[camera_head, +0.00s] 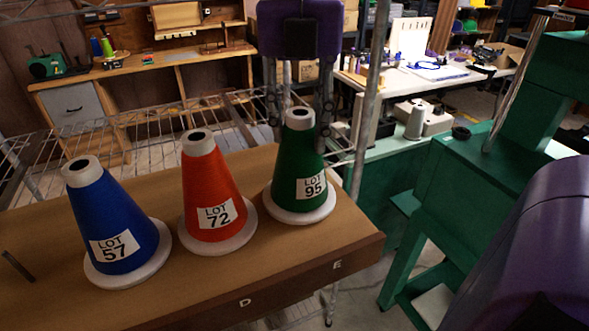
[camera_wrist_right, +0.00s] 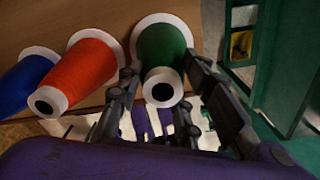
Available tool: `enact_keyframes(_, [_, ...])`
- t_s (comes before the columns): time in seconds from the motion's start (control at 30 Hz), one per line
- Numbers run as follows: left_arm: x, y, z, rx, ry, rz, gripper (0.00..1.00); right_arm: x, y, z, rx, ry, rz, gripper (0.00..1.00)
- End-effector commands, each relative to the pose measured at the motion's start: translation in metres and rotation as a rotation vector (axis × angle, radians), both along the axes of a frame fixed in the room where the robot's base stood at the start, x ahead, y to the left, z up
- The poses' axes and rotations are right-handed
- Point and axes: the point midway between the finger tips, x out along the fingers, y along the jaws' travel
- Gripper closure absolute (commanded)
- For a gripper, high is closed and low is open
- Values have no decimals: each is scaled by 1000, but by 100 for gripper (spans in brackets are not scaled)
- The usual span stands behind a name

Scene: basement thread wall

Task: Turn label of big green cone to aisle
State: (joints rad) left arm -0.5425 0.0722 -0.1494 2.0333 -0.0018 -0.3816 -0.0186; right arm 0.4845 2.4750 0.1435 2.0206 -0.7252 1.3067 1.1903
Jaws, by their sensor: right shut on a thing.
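The big green cone (camera_head: 300,157) stands upright on a brown shelf board (camera_head: 215,284) near its right end, on a pale round base. Its white LOT 95 label (camera_head: 311,187) shows on the lower right of the side facing my head camera. My right gripper (camera_head: 299,135) comes from behind with a finger on each side of the upper cone and is shut on it. In the right wrist view the green cone (camera_wrist_right: 162,52) lies between the two fingers, its label not visible. My left gripper is not in view.
An orange cone (camera_head: 211,188) with LOT 72 and a blue cone (camera_head: 112,222) with LOT 57 stand to the left, the orange one close by. The letters D and E mark the board's front edge. A metal post (camera_head: 370,100) rises behind on the right.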

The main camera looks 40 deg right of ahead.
Motion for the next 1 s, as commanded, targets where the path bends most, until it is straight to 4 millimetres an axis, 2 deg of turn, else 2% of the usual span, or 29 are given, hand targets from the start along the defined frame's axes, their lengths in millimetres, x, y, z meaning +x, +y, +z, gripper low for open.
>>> enact_keyframes(0.2, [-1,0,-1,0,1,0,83,0,0,1,0,-1,-111,90])
enact_keyframes(0.97, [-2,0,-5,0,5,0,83,0,0,-4,1,-1,-106,90])
enact_keyframes(1.0, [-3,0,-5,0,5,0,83,0,0,-4,1,-1,-106,63])
